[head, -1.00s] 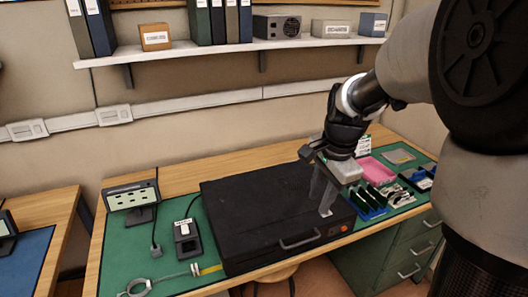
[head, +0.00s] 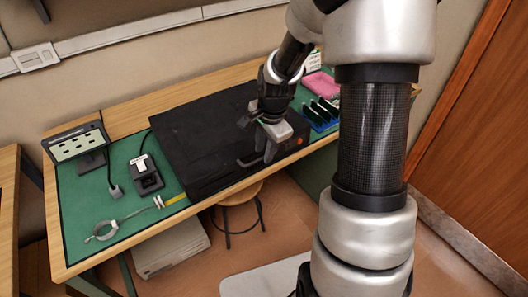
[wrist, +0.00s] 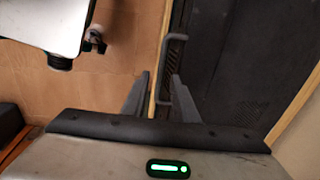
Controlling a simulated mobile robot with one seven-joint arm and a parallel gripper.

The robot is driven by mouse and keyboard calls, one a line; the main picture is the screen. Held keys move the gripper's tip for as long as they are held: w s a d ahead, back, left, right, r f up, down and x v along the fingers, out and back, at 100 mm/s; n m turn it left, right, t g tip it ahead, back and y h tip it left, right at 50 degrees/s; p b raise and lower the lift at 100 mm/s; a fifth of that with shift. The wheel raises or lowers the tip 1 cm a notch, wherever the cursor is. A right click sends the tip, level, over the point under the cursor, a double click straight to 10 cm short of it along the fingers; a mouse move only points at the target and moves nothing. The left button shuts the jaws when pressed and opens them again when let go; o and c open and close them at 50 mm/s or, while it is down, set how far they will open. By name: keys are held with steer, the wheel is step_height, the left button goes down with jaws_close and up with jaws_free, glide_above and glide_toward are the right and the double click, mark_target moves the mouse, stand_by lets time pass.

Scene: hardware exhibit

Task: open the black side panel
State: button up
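A black side panel (head: 195,125) forms the top of a flat black case lying on the workbench. Its grey bar handle (head: 246,163) is at the front edge, partly hidden by my gripper. My gripper (head: 266,156) is over the front edge, just right of the handle, fingers pointing down. In the wrist view the panel (wrist: 235,60) fills the right side. The handle (wrist: 164,70) shows between and just beyond the two open fingertips (wrist: 161,76). I cannot tell whether the fingers touch it. The panel lies flat and closed.
Green-matted workbench (head: 90,210) holds a black charger-like block (head: 146,178), a small display stand (head: 76,146) and a ring-ended tool (head: 105,230) on the left. A pink tray (head: 318,86) is behind right. A stool (head: 238,198) and a computer case (head: 172,248) stand below the front edge.

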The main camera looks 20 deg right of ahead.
steer(key=shift+w+f, duration=0.1)
steer(key=shift+f, duration=0.35)
jaws_close()
stand_by(1.2)
